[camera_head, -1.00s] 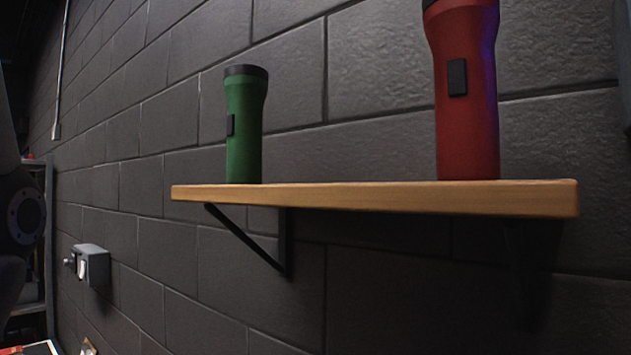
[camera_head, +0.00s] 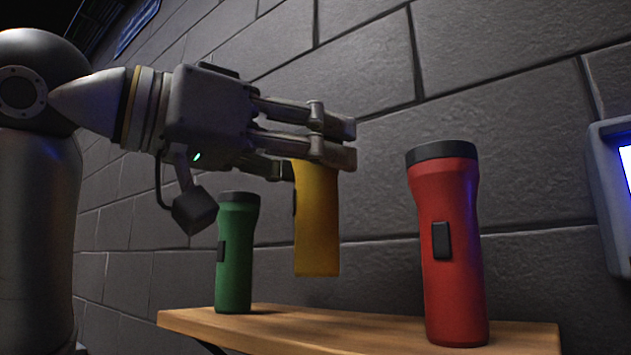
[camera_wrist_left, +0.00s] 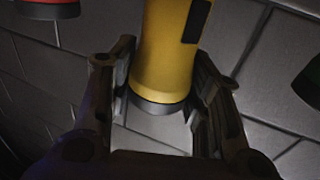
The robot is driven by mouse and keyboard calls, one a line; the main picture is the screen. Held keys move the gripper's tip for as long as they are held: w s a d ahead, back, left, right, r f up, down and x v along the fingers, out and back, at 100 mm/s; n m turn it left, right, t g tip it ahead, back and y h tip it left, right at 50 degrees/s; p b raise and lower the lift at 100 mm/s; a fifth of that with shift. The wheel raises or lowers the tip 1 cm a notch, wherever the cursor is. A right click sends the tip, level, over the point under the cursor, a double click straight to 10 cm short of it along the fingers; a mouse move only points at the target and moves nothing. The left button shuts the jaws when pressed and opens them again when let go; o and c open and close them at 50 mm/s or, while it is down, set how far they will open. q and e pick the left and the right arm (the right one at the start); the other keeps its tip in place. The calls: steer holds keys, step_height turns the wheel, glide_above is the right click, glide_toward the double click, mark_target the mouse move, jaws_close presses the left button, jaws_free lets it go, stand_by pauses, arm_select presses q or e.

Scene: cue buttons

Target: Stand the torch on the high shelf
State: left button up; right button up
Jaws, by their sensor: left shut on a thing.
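A yellow torch (camera_head: 317,225) hangs upright in my left gripper (camera_head: 325,140), which is shut around its upper end. The torch's lower end is above the wooden shelf (camera_head: 300,325), apart from it, between a green torch and a red torch. In the left wrist view the yellow torch (camera_wrist_left: 168,55) sits between the two fingers (camera_wrist_left: 165,95), its dark end cap towards the palm. My right gripper does not show.
A green torch (camera_head: 236,262) stands on the shelf at the left and a red torch (camera_head: 453,250) at the right. Bare shelf lies between them. A dark block wall (camera_head: 390,130) is behind. A pale box with a lit screen (camera_head: 612,190) is at the right edge.

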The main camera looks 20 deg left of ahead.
mark_target(296, 192)
arm_select(q)
steer(key=shift+w+f, duration=0.3)
steer(key=shift+f, duration=0.1)
steer(key=shift+w+f+p, duration=0.2)
steer(key=shift+f+p, duration=0.3)
steer(key=shift+f, duration=0.25)
steer(key=shift+s+a+f+p, duration=0.1)
steer(key=shift+f+p, duration=0.2)
steer(key=shift+f, duration=0.5)
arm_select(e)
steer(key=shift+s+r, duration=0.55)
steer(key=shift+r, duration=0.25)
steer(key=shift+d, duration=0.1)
arm_select(q)
steer(key=shift+f, duration=0.2)
steer(key=o, duration=1.2)
steer(key=shift+c, duration=0.2)
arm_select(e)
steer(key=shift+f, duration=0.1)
